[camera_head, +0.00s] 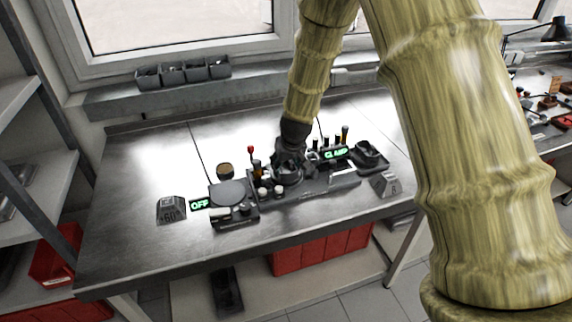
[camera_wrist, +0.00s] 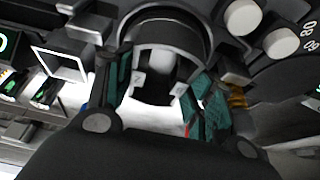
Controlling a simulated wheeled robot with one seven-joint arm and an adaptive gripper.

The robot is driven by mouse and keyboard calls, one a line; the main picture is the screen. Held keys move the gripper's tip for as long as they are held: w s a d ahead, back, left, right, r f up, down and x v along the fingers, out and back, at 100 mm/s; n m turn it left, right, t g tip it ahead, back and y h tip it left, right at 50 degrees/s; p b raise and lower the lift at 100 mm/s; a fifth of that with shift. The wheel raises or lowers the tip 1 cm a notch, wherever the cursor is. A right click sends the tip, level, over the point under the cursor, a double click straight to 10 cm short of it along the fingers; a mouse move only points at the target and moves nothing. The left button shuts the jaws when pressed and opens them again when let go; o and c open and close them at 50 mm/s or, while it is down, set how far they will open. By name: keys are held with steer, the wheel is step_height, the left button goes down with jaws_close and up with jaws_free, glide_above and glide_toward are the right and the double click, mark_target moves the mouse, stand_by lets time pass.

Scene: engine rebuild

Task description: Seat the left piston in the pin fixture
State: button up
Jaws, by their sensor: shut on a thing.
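In the wrist view, my gripper (camera_wrist: 160,100) has its two teal-padded fingers on either side of a grey, hollow piston (camera_wrist: 172,36). The piston's open side faces the camera, with a pale round part inside it. A dark curved rim lies around its far side; I cannot tell whether the piston rests in it or is above it. In the head view, my gripper (camera_head: 288,158) points down over the dark fixture (camera_head: 312,186) at the middle of the bench and mostly hides the piston. A green lit "CLAMP" display (camera_head: 335,153) stands at the fixture's right.
Left of the fixture is a dark unit with a round plate (camera_head: 229,192) and an "OFF" display (camera_head: 200,204). Grey blocks stand at left (camera_head: 171,209) and right (camera_head: 384,185). A dark tray (camera_head: 372,160) sits behind right. The bench's left side (camera_head: 130,185) is clear.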

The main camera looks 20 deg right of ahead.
steer(key=o, duration=1.4)
steer(key=o, duration=0.4)
steer(key=shift+r, duration=0.1)
step_height(320, 180, up, 6)
steer(key=p, duration=0.4)
stand_by(0.5)
stand_by(0.3)
